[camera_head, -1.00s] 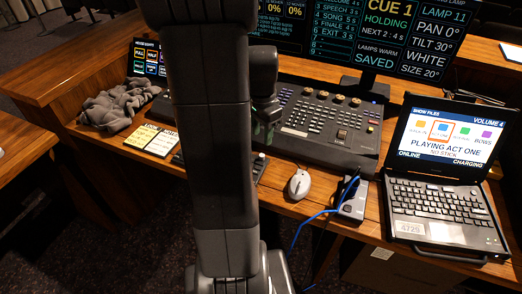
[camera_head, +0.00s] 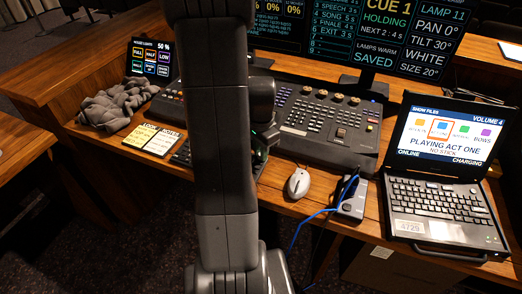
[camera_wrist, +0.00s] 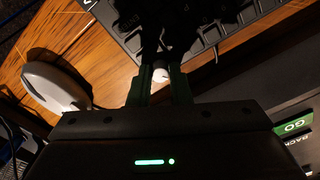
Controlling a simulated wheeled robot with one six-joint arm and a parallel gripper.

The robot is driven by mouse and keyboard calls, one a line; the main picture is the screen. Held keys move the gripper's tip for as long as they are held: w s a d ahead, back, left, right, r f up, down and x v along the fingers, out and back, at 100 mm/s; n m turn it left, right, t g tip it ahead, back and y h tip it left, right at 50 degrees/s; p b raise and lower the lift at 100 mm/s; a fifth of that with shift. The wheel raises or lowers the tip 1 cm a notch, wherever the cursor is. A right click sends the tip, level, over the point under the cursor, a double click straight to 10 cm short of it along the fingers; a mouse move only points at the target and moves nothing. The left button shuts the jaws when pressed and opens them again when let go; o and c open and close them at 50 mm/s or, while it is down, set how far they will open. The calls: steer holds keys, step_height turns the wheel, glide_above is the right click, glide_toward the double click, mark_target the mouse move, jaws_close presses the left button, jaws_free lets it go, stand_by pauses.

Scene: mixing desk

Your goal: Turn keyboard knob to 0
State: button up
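The keyboard (camera_head: 181,154) lies at the desk's front, left of the mouse, and my arm hides much of it. Its dark keys (camera_wrist: 205,40) also show at the upper right of the wrist view. A small round knob with a white top (camera_wrist: 161,75) sits between my gripper's two fingers (camera_wrist: 161,86). The fingers stand apart on either side of it, and I cannot tell if they touch it. The knob's scale and pointer are not readable. In the head view my gripper is mostly hidden behind my arm, low over the keyboard's right end.
A white mouse (camera_head: 299,183) lies close to the right, with a small box (camera_head: 353,198) and blue cable beyond. A mixing console (camera_head: 325,129) is behind, a laptop (camera_head: 440,205) at right. A grey cloth (camera_head: 116,104) and yellow-white cards (camera_head: 154,139) lie left.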

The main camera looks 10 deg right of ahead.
jaws_close()
steer(key=n, duration=0.5)
steer(key=shift+n+b, duration=0.3)
steer(key=shift+n, duration=0.1)
steer(key=n, duration=1.2)
steer(key=shift+n+b, duration=0.3)
steer(key=shift+b, duration=0.1)
steer(key=n, duration=0.5)
steer(key=shift+n, duration=0.4)
